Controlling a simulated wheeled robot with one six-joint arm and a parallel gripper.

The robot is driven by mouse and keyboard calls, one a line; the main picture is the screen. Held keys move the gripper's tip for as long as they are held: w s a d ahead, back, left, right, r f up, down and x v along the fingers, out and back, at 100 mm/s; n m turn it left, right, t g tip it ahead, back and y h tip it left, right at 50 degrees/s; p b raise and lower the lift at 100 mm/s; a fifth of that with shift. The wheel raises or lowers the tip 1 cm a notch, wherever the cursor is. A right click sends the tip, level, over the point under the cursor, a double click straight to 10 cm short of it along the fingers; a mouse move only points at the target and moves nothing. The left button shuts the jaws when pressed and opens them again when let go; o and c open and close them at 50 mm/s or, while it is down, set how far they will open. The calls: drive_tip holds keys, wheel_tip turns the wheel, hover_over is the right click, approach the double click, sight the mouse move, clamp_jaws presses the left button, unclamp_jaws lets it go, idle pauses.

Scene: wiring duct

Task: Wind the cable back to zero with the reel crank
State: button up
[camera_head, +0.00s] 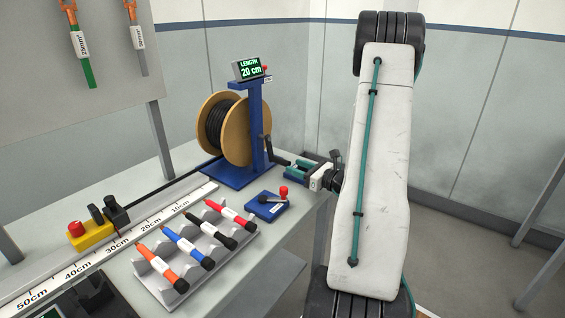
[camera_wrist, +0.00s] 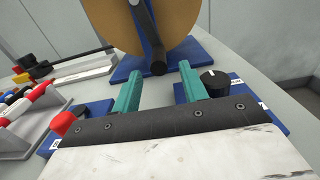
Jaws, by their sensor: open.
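The wooden cable reel (camera_head: 240,133) with dark cable (camera_head: 216,124) stands in a blue frame (camera_head: 257,120) at the table's back. Its display (camera_head: 251,69) reads "LENGTH 20 cm". The black crank (camera_head: 268,150) is on the frame's right side, its arm slanting down to the grip. My gripper (camera_head: 296,168) is just right of the crank, its teal fingers open and empty. In the wrist view, the crank grip (camera_wrist: 157,67) shows ahead, between the two spread fingertips of my gripper (camera_wrist: 160,76), with gaps on both sides. I cannot tell whether it lies within their reach.
A blue box (camera_head: 266,207) with a red button and lever sits in front of the reel. A grey rack (camera_head: 163,287) holds several coloured tools. A ruler rail (camera_head: 130,238) with a yellow block (camera_head: 91,235) runs left. A black knob (camera_wrist: 214,82) is right of my fingers.

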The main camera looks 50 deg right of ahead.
sight(273, 158)
drive_tip(key=w, duration=0.6)
drive_tip(key=shift+a, duration=0.35)
clamp_jaws()
drive_tip(key=shift+d, duration=0.1)
